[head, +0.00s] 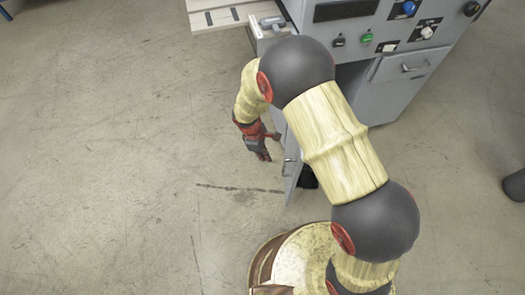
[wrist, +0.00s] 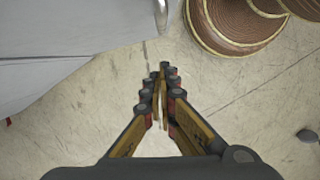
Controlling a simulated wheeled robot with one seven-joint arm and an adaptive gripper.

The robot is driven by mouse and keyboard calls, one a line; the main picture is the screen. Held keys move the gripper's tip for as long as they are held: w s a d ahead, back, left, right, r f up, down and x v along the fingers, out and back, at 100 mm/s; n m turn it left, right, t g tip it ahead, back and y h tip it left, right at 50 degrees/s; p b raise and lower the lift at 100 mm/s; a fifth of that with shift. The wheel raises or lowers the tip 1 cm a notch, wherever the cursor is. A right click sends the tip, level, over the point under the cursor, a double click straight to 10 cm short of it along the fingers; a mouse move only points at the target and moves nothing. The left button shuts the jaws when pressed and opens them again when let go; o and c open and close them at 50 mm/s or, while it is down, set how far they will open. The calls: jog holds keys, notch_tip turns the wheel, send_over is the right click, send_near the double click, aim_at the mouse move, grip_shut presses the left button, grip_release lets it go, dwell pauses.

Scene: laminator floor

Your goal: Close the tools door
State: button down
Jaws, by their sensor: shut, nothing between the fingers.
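The tools door appears to be the grey panel (head: 291,172) that stands open from the grey machine, swung out toward me, with a small handle on it. My arm hides its upper part and much of the cabinet opening. My gripper (head: 262,155) is just left of the door, pointing down, with a small gap to it in the head view. In the wrist view my gripper (wrist: 160,80) has its fingers together and empty, over bare floor. A grey panel (wrist: 60,80), probably the door, fills the upper left there; I cannot tell whether they touch.
The grey machine (head: 385,95) has knobs and buttons on its front and a second, shut door (head: 405,66) with a handle at the right. A pale slatted table (head: 225,14) joins it at the top. Floor to the left is clear. A dark object (head: 514,185) stands at the right edge.

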jog(key=shift+s+d+f+b, duration=0.1)
jog(key=shift+s+d+b, duration=0.15)
jog(key=shift+d, duration=0.75)
jog(key=shift+s+d+b, duration=0.15)
jog(key=shift+d+b, duration=0.05)
jog(key=shift+d, duration=0.75)
jog(key=shift+d, duration=0.15)
